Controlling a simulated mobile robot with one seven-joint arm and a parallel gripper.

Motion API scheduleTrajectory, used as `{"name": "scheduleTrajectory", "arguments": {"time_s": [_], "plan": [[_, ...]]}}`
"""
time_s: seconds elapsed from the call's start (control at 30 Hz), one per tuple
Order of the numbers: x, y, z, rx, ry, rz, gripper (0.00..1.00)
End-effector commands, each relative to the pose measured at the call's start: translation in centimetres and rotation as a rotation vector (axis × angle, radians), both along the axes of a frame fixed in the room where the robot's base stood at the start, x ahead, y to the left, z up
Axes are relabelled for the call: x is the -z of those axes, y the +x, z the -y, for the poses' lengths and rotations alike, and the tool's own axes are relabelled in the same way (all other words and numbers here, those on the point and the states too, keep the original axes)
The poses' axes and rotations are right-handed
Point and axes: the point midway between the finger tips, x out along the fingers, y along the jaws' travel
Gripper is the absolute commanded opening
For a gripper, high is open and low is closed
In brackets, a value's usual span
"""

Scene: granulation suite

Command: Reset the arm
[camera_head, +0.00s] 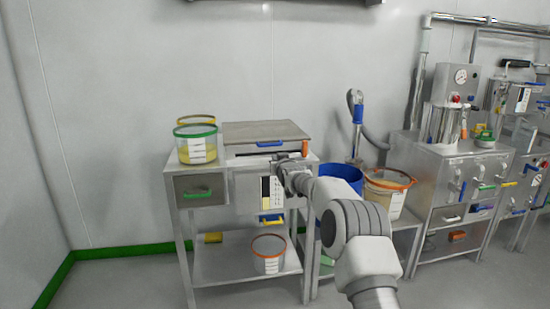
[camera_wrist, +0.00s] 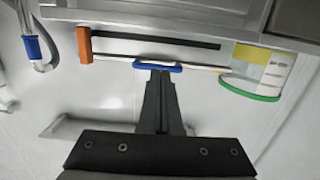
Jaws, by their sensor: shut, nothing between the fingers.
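My arm reaches from the lower right of the head view towards the steel cabinet (camera_head: 250,132) on the left table. The arm hides part of the cabinet front and the table's right side.
A green-rimmed tub (camera_head: 196,145) and a yellow-rimmed tub (camera_head: 196,119) stand left of the cabinet. A clear bucket (camera_head: 269,255) is on the lower shelf. Steel machines (camera_head: 450,170) line the right.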

Motion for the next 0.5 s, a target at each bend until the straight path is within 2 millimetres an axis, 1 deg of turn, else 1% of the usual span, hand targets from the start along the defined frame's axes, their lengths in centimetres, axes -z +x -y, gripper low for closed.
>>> {"name": "scheduleTrajectory", "arguments": {"time_s": [0.03,0.17,0.2,0.27,0.37,0.47,0.5], "plan": [[-1.8,-1.1,0.1,-0.002,-0.013,-0.023,0.00],[-4.7,-4.1,0.5,-0.001,-0.043,-0.094,0.00],[-5.4,-5.1,0.7,0.000,-0.053,-0.116,0.00],[-6.5,-6.7,1.0,0.003,-0.067,-0.151,0.00],[-8.2,-9.8,1.8,0.012,-0.089,-0.207,0.00],[-9.5,-13.1,2.7,0.022,-0.108,-0.263,0.00],[-10.0,-14.5,3.1,0.029,-0.116,-0.285,0.00]]}}
